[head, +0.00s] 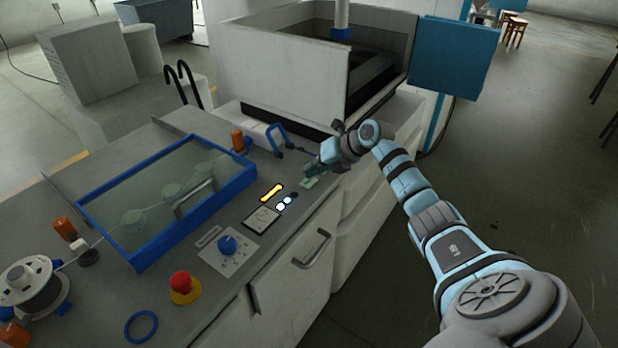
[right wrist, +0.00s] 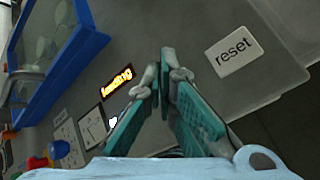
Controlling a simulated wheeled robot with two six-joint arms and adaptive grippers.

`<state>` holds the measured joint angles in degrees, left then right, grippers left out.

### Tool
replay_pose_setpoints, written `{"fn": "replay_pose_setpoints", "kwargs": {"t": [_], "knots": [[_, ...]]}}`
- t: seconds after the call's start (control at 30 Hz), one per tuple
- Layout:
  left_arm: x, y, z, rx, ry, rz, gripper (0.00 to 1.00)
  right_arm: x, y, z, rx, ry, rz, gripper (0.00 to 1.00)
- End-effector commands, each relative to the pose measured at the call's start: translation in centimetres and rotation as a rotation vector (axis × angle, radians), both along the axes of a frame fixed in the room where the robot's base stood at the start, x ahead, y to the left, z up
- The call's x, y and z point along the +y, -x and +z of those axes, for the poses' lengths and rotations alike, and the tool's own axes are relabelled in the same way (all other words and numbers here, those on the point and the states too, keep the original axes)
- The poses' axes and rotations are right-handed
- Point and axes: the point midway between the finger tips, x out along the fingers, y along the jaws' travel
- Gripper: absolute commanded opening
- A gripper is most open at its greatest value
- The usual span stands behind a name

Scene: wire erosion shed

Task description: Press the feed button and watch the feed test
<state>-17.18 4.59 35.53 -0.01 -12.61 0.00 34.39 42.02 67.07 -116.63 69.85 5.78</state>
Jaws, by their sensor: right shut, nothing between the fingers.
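My right gripper (head: 310,170) is shut and empty over the right end of the bench top, past the lit display. In the right wrist view its teal fingers (right wrist: 163,72) meet at the tips, between the display and a white plate marked "reset" (right wrist: 234,51). A small pale plate (head: 309,183) lies just under the fingertips in the head view. The lit display (head: 271,192) glows yellow; in the right wrist view it (right wrist: 117,82) seems to read "loading". A white lamp (head: 281,207) is lit beside it. No button marked "feed" can be read. My left gripper is out of view.
A blue knob (head: 227,244) and a red mushroom button (head: 181,283) stand on the bench top. A blue-framed clear cover (head: 165,190) lies behind them, with a wire spool (head: 35,285) at left. A blue handle (head: 275,138) rises near my gripper.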

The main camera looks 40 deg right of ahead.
Motion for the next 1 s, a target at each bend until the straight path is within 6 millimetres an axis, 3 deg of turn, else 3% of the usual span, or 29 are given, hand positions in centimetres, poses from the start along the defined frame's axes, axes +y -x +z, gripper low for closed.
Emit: {"fn": "replay_pose_setpoints", "kwargs": {"t": [0.43, 0.83, 1.0], "knots": [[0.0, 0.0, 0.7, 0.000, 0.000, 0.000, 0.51, 0.0, 0.0, 0.8, 0.000, 0.000, 0.000, 0.00], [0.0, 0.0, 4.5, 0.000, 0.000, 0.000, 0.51, 0.0, 0.0, 4.9, -0.001, 0.001, 0.000, 0.00], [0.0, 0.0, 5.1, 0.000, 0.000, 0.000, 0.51, 0.0, 0.0, 5.6, 0.000, 0.001, 0.001, 0.00]]}}
